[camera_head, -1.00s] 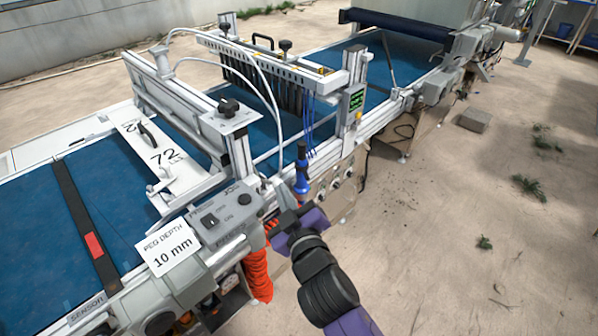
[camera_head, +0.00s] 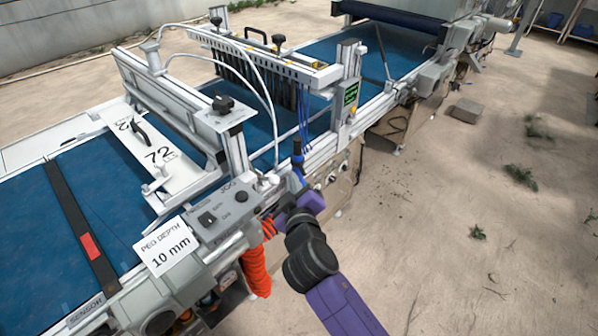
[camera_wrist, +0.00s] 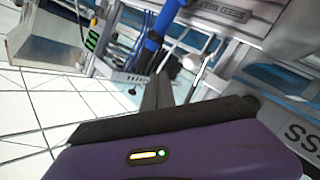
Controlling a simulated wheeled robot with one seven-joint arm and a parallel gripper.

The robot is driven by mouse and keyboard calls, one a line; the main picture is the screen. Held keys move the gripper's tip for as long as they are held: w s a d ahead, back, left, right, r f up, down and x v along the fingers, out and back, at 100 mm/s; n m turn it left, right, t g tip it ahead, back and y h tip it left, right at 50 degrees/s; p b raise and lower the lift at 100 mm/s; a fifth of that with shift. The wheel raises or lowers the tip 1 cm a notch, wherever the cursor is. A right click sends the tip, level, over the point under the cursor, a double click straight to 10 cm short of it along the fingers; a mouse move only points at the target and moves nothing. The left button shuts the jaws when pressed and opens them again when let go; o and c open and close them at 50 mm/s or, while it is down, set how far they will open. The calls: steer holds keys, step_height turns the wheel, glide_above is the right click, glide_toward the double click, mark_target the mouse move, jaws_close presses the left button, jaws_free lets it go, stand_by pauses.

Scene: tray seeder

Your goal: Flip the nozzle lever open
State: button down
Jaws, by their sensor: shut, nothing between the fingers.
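A blue upright fitting with a dark top (camera_head: 298,158) stands at the near edge of the machine, below the control panel. A blue upright part (camera_wrist: 158,30) also shows at the top of the wrist view. I cannot make out with certainty which part is the nozzle lever. A pale round knob (camera_wrist: 191,62) and a thin metal rod (camera_wrist: 200,76) lie just right of my fingertips in the picture. My gripper (camera_wrist: 165,78) is shut and empty, pointing at the machine's side beside the blue part. In the head view its fingers are largely hidden by my arm.
A row of black nozzles (camera_head: 272,82) hangs from a white bar over the blue belt.

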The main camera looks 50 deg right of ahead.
mark_target(302, 170)
steer(key=shift+w+d+f+p, duration=0.2)
steer(key=shift+w+d+f, duration=0.5)
steer(key=shift+d, duration=0.4)
steer(key=shift+w+d+f+p, duration=0.25)
steer(key=shift+w+d+f, duration=0.5)
steer(key=shift+d, duration=0.3)
steer(key=shift+w+d+f+p, duration=0.2)
steer(key=shift+w+d+f, duration=0.5)
steer(key=shift+d, duration=0.4)
